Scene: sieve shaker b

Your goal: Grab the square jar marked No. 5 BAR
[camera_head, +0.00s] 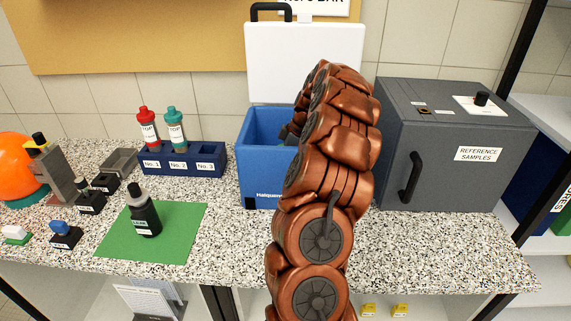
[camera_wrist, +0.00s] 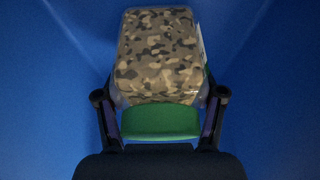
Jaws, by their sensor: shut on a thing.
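In the wrist view my gripper (camera_wrist: 160,108) is shut on a square jar (camera_wrist: 158,60), with one finger on each side of it. The jar has a mottled brown and tan face and a green part (camera_wrist: 160,122) on the side towards my palm. A sliver of pale label shows at its right edge, but no writing can be read. Blue walls surround the jar. In the head view my arm reaches into the blue cooler box (camera_head: 262,165), whose white lid (camera_head: 300,62) stands open.
A grey cabinet labelled REFERENCE SAMPLES (camera_head: 450,150) stands close on the right. A dark blue rack (camera_head: 185,162) with a red-capped and a teal-capped bottle stands left of the box. A black bottle (camera_head: 143,212) stands on a green mat (camera_head: 180,240). The counter front is clear.

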